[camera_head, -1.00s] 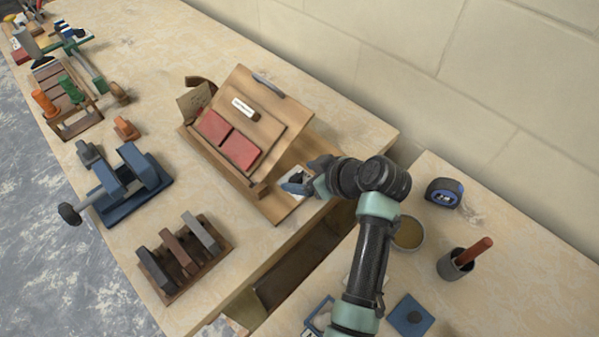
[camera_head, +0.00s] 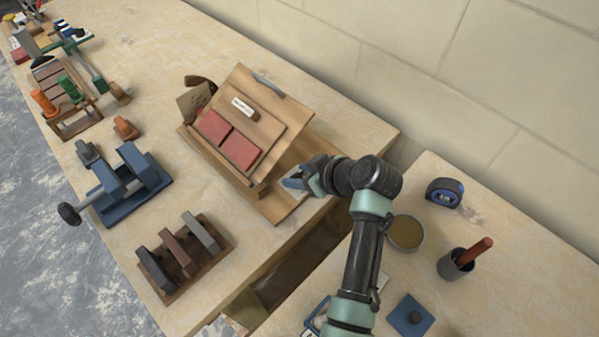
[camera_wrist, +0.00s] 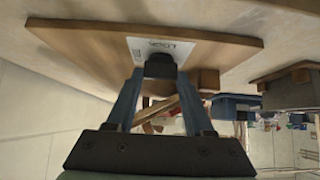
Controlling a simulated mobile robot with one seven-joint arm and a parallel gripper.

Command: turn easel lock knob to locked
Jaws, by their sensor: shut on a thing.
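The wooden easel (camera_head: 262,110) stands on the workbench in the head view, with its sloped board carrying two red panels. The dark lock knob (camera_wrist: 160,66) sits on a white plate (camera_wrist: 188,46) on the easel's side panel in the wrist view. The plate's lettering appears to read LOCK, upside down. My gripper (camera_head: 293,182) is at the easel's right side. In the wrist view its two blue fingers (camera_wrist: 159,74) are shut on the knob from both sides. The gripper hides the knob in the head view, and I cannot tell the knob's turn angle.
A blue clamp (camera_head: 130,185) and a rack of three blocks (camera_head: 183,258) stand left of the easel. A second table at right holds a round tub (camera_head: 405,232), a cup with a red handle (camera_head: 457,264) and a tape measure (camera_head: 444,192). A gap separates the tables.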

